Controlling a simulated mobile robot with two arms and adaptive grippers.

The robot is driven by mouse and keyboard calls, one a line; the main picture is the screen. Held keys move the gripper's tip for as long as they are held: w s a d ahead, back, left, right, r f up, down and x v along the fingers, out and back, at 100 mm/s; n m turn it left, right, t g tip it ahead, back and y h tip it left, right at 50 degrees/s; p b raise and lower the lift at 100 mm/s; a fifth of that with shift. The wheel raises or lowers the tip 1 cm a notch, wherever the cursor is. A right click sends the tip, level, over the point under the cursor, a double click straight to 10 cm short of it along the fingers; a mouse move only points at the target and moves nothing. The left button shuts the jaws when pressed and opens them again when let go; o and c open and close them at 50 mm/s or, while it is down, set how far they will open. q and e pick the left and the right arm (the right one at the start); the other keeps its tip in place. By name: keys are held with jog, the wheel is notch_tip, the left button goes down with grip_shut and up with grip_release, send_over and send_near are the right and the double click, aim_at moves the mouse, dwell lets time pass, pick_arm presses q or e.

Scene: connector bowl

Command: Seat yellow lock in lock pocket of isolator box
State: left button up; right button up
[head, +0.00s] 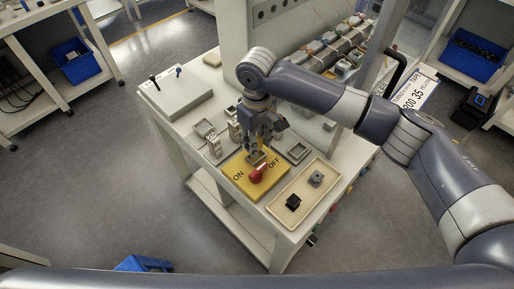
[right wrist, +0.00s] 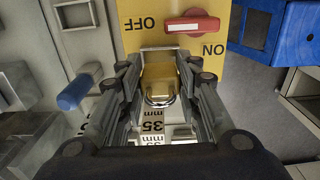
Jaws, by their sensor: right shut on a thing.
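The yellow isolator box (head: 238,184) with ON and OFF lettering lies on the bench in the head view. Its red handle (head: 257,174) also shows at the top of the right wrist view (right wrist: 192,23). My right gripper (head: 257,146) points down over the box's far part. In the right wrist view it is shut on the yellow lock (right wrist: 160,76), whose metal shackle faces the bottom of the picture. A grey-edged lock pocket (right wrist: 162,48) shows at the lock's upper end. I cannot tell whether the lock is inside the pocket or just above it. My left gripper is out of view.
A beige tray (head: 277,211) with a black part (head: 293,202) and a grey part (head: 316,178) lies right of the box. Small grey frames (head: 298,151) and upright white pieces (head: 215,146) stand close around. A panel with switches (head: 180,93) is behind left.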

jog(key=shift+f, duration=2)
jog(key=shift+f, duration=0.1)
jog(key=o, duration=1.1)
notch_tip(320, 180, up, 12)
jog(key=shift+r+b, duration=0.15)
jog(key=shift+b, duration=0.25)
jog(key=shift+s, duration=0.1)
